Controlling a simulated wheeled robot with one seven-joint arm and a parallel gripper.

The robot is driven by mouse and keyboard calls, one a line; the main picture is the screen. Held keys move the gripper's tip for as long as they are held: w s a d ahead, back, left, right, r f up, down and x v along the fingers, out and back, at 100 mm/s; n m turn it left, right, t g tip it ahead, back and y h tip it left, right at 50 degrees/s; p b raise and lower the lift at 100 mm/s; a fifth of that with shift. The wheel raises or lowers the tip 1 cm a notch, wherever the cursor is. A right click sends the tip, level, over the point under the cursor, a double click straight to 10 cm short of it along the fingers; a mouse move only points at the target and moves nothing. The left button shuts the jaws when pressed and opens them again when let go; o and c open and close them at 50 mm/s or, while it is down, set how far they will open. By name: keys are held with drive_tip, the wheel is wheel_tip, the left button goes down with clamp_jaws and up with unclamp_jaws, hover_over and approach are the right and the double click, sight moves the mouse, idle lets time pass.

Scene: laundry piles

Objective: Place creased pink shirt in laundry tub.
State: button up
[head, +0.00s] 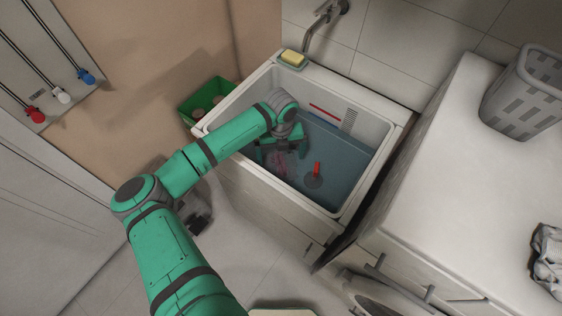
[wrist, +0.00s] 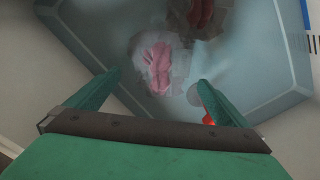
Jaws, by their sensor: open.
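The laundry tub (head: 228,148) is a white sink holding bluish water. The pink shirt (wrist: 158,66) is a crumpled bundle within the tub, seen hazily as if through the water; it also shows faintly in the head view (head: 287,165). My gripper (head: 281,146) reaches down into the tub, just above the shirt. Its fingers are spread and hold nothing; in the wrist view the gripper (wrist: 160,82) has the shirt between and slightly beyond its tips.
A red-topped drain plug (head: 316,170) is in the tub near my gripper. Yellow soap (head: 291,56) sits on the back rim beneath a tap (head: 325,14). A green bin (head: 197,92) stands left. A grey basket (head: 525,95) and a striped cloth (head: 548,262) are on the right counter (head: 455,180).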

sight(281, 162)
drive_tip(key=shift+r, duration=2.35)
